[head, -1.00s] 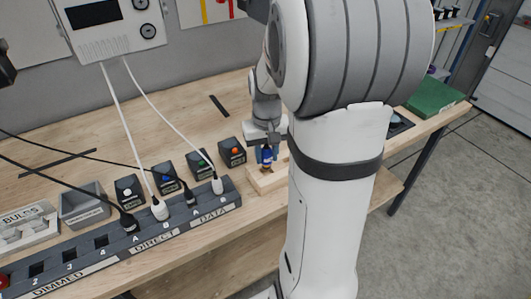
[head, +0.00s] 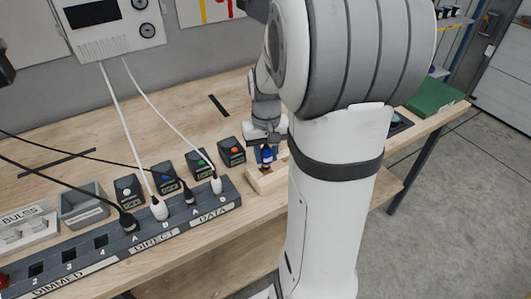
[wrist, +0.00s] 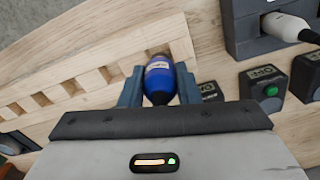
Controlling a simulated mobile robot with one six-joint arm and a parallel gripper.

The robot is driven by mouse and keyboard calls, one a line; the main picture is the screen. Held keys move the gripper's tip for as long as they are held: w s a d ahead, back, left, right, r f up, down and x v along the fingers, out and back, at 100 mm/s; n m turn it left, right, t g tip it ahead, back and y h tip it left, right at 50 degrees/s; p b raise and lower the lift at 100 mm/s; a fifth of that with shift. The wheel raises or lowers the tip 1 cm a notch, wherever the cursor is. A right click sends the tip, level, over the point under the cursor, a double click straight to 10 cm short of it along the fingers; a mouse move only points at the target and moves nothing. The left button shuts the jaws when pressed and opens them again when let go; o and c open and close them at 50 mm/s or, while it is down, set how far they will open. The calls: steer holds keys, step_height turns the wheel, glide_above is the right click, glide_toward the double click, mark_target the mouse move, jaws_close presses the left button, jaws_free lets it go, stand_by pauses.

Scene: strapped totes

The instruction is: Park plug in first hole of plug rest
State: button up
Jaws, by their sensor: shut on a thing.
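The plug (wrist: 159,80) is dark blue with a pale label band. My gripper (wrist: 159,86) is shut on it, with one blue-grey finger on each side. The plug rest (wrist: 110,62) is a pale wooden bar with a row of square holes. In the wrist view the plug is at the bar's right end, over or in the end hole; its tip is hidden, so I cannot tell if it is seated. In the head view the plug (head: 267,155) looks upright at the rest (head: 266,181), mostly behind my arm.
A grey socket strip (head: 100,250) with several plugged cables runs along the front left of the bench. Several small black button boxes (head: 231,151) stand behind it, the orange-button one close left of my gripper.

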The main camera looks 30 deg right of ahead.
steer(key=shift+f+b, duration=1.15)
steer(key=shift+f, duration=0.35)
steer(key=o, duration=1.2)
steer(key=shift+c, duration=0.2)
step_height(320, 180, up, 8)
steer(key=shift+f, duration=0.1)
steer(key=s+a+n+t, duration=0.2)
steer(key=s+a, duration=1)
steer(key=shift+a+f+n+t, duration=0.15)
steer(key=shift+f+n+t, duration=0.15)
steer(key=shift+t, duration=0.1)
